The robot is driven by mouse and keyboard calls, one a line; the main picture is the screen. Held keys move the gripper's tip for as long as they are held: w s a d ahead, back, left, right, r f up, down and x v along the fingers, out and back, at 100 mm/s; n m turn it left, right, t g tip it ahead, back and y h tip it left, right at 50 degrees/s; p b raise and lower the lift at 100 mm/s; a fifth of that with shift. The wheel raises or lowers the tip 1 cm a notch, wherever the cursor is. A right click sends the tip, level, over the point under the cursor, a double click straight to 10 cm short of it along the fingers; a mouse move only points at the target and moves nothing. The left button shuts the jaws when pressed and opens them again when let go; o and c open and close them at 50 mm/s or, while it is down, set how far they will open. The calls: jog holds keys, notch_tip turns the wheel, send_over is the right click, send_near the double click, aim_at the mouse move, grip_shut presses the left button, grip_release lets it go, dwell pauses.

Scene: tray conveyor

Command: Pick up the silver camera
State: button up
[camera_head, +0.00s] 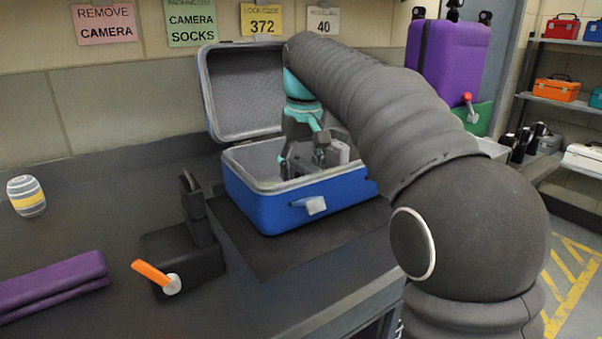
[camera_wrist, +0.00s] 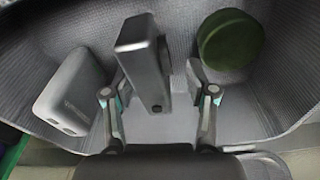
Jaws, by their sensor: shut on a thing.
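My gripper (camera_head: 306,150) reaches down into the open blue case (camera_head: 268,205). In the wrist view my gripper (camera_wrist: 158,95) is shut on a dark grey, block-shaped thing (camera_wrist: 143,60) with a small dark spot near its lower end. I cannot tell for sure whether this is the silver camera. A lighter grey, rounded box (camera_wrist: 72,92) lies to the left of the fingers, apart from the held thing. A dark green round thing (camera_wrist: 230,38) is to the right. In the head view, a silver-grey thing (camera_head: 340,152) shows beside my gripper inside the case.
The case's lid (camera_head: 240,90) stands open behind. A black device with an orange handle (camera_head: 150,272), a purple folded cloth (camera_head: 50,285) and a striped jar (camera_head: 26,196) are on the bench at left. The case walls are close around my gripper.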

aim_at(301, 164)
notch_tip(301, 164, up, 9)
dwell(0.5)
